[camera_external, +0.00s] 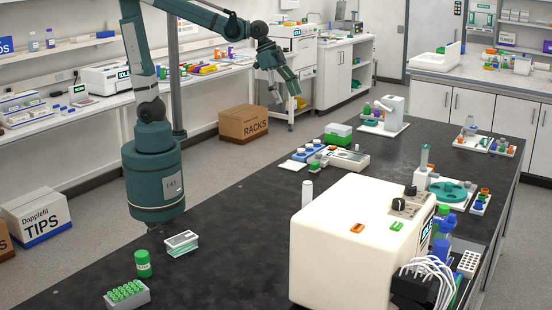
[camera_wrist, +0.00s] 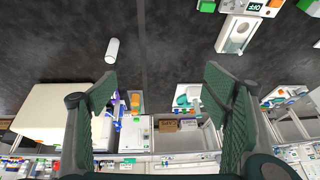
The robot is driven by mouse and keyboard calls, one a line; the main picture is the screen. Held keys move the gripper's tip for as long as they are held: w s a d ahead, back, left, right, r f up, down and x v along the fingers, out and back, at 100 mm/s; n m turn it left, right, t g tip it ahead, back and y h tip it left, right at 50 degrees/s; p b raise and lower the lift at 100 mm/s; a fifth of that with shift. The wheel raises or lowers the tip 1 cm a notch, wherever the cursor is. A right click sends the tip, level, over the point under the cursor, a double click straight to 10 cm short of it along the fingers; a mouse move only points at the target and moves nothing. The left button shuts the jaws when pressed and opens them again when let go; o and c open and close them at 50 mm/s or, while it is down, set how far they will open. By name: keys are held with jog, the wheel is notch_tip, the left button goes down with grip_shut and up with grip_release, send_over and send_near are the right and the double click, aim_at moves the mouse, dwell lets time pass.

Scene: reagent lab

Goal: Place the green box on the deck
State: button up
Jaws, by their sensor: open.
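A green box (camera_external: 338,140) with a pale top stands on the black bench, behind a small flat white device (camera_external: 348,160). A green piece at the top edge of the wrist view (camera_wrist: 206,5) may be the same box, mostly cut off. I cannot tell which surface is the deck. My gripper (camera_external: 284,94) hangs from the arm in the air, left of the green box in the external view. It is open and empty, and both fingers show wide apart in the wrist view (camera_wrist: 160,80).
A large cream machine (camera_external: 345,235) fills the right front of the bench. A white cylinder (camera_external: 307,194) stands beside it. The bench middle is clear.

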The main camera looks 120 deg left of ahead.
jog(key=s+d+f+t, duration=0.1)
jog(key=s+d+f, duration=0.1)
jog(key=s+d, duration=0.6)
jog(key=s+d+f+t, duration=0.1)
jog(key=s+d+f, duration=0.1)
jog(key=s+d, duration=0.7)
jog(key=d, duration=0.7)
jog(key=shift+s+d+f+h, duration=0.15)
jog(key=shift+d+f+h, duration=0.1)
jog(key=shift+f+h, duration=0.15)
